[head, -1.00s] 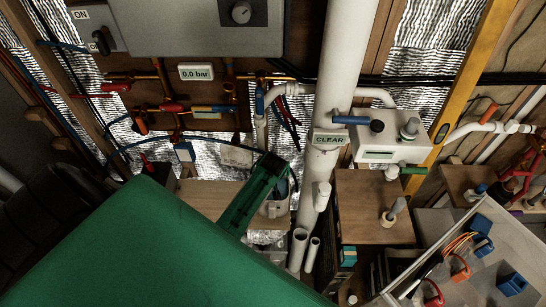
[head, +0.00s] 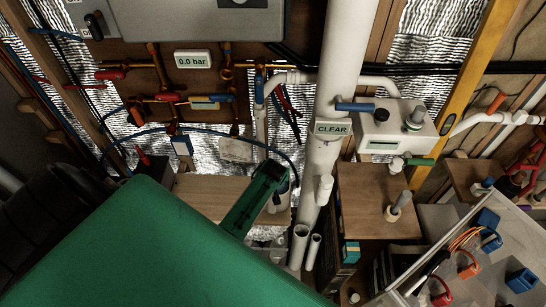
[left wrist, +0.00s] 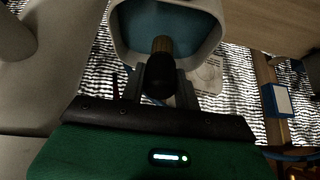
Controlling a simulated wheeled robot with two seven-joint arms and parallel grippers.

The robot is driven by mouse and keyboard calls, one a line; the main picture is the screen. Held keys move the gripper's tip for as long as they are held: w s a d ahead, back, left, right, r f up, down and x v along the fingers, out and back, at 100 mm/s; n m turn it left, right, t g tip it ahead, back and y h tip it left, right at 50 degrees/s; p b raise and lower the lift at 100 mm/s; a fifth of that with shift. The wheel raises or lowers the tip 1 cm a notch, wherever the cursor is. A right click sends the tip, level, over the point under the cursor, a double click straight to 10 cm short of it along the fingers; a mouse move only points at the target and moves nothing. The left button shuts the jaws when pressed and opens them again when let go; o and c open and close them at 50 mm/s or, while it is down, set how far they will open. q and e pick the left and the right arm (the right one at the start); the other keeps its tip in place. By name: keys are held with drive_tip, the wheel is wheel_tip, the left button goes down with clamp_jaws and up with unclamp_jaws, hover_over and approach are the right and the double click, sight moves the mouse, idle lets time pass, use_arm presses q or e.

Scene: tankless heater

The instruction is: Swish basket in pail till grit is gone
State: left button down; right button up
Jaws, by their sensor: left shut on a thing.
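My left gripper (head: 272,172) reaches in on its green arm to the lower middle of the head view, beside the white standpipe. In the left wrist view, my left gripper (left wrist: 166,92) is shut on a dark rounded grip (left wrist: 159,80) with a brass-coloured part beyond it. The brass part points into a pale pail (left wrist: 118,48) with blue inside, probably water. The pail also shows partly behind the gripper in the head view (head: 283,202). The basket's mesh and any grit cannot be made out. My right gripper is not in view.
A white pipe labelled CLEAR (head: 331,128) stands close right of the gripper. A white unit with knobs (head: 395,128) and a wooden box (head: 372,190) are further right. A grey crate (head: 425,275) holds coloured parts. A gauge reads 0.0 bar (head: 193,58).

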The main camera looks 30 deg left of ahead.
use_arm(q)
wheel_tip(320, 180, down, 4)
drive_tip(key=b, duration=0.2)
drive_tip(key=shift+f+b, duration=0.2)
drive_tip(key=shift+b, duration=0.15)
drive_tip(key=shift+f+b, duration=0.4)
drive_tip(key=shift+f, duration=0.3)
